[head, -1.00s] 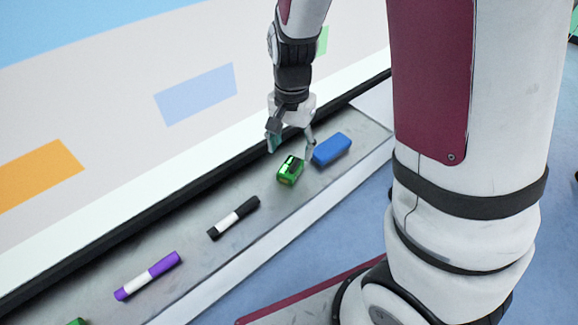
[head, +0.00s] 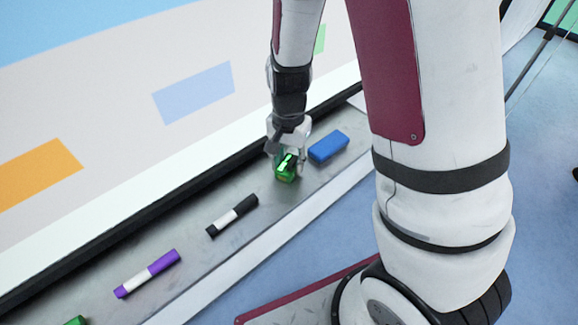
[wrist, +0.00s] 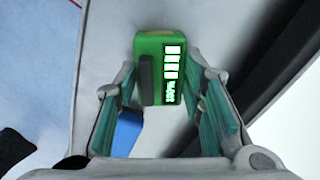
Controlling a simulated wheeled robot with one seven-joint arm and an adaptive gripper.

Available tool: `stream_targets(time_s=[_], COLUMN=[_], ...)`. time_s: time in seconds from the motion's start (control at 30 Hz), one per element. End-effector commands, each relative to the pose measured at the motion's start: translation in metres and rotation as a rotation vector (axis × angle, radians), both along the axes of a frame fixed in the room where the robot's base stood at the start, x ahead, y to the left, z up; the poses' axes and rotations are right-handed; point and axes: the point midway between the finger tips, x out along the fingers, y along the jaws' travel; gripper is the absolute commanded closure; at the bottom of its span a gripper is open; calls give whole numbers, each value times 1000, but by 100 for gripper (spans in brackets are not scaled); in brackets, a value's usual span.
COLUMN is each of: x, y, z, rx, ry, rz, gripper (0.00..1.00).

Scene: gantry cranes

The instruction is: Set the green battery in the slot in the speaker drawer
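The green battery (head: 285,174) stands on the grey ledge under the whiteboard, between a black-and-white marker and a blue block. In the wrist view the battery (wrist: 165,70) shows a lit white bar display and a dark strip on its face. My gripper (head: 286,157) is open, its fingers down around the battery in the head view. In the wrist view the teal-padded fingers (wrist: 172,110) stand apart, one to each side of the battery, with gaps visible. No speaker drawer or slot is in view.
The ledge (head: 195,262) also holds a blue block (head: 328,146) close to the right, a black-and-white marker (head: 232,215), a purple-and-white marker (head: 147,273) and a green thing (head: 76,321) at the lower left. The whiteboard (head: 110,130) rises behind.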

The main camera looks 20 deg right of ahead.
Motion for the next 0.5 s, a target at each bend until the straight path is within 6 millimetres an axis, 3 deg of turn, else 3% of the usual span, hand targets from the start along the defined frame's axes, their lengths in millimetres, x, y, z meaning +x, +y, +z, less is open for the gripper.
stream_targets(time_s=[0.33, 0.5], x=[1, 1], y=[0, 0], z=[2, 13], rx=[0, 0], ry=[-1, -3], rz=[0, 0], gripper=[100, 100])
